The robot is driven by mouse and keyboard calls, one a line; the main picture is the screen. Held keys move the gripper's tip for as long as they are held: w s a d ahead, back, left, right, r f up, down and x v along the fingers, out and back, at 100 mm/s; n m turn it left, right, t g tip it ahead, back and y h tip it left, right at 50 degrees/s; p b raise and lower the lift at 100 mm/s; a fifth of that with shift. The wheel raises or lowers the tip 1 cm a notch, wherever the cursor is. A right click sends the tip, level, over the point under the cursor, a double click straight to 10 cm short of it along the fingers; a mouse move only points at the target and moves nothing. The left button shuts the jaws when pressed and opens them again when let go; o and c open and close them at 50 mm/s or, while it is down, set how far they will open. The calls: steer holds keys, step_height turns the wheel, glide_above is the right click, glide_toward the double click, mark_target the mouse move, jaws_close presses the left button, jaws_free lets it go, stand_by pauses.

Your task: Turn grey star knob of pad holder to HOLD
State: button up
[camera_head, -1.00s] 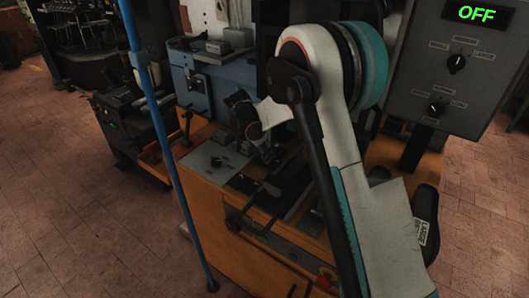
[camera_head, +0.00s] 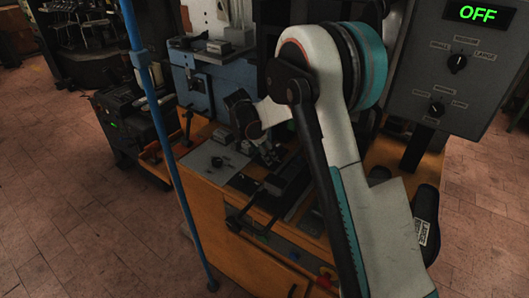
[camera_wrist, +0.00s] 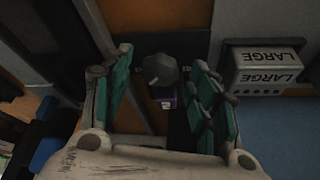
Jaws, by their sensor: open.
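In the wrist view, the grey star knob (camera_wrist: 160,70) sits between the two green-padded fingers of my gripper (camera_wrist: 160,82), near their tips. The fingers are apart, with a gap showing on both sides of the knob. A small purple part with a light mark (camera_wrist: 167,98) shows just below the knob. Its lettering is too small to read, and I cannot tell which setting the knob points to. In the head view, my arm covers much of the press, and I cannot make out the knob or the gripper's fingertips there.
A block marked LARGE (camera_wrist: 266,68) lies right of the gripper in the wrist view. In the head view, a control box (camera_head: 455,70) reads OFF at the upper right. A thin blue post (camera_head: 165,130) stands left of the orange-sided bench (camera_head: 215,205). Open floor (camera_head: 70,220) lies further left.

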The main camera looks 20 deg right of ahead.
steer(key=v, duration=1.2)
stand_by(0.3)
steer(key=s+d+r+n+t+y, duration=0.15)
steer(key=s+r+n, duration=0.3)
steer(key=s, duration=0.45)
steer(key=s+d+r+n+t+y, duration=0.1)
steer(key=s+d+r+n, duration=0.15)
steer(key=s+r, duration=0.55)
steer(key=s+f+n+t+y, duration=0.1)
steer(key=s+f+n, duration=0.1)
steer(key=s, duration=0.7)
steer(key=s+f+n+t, duration=0.2)
steer(key=s+f+n, duration=0.1)
steer(key=s, duration=0.7)
steer(key=shift+d+f+n+y, duration=0.25)
steer(key=shift+n+y, duration=0.1)
steer(key=shift+n, duration=0.55)
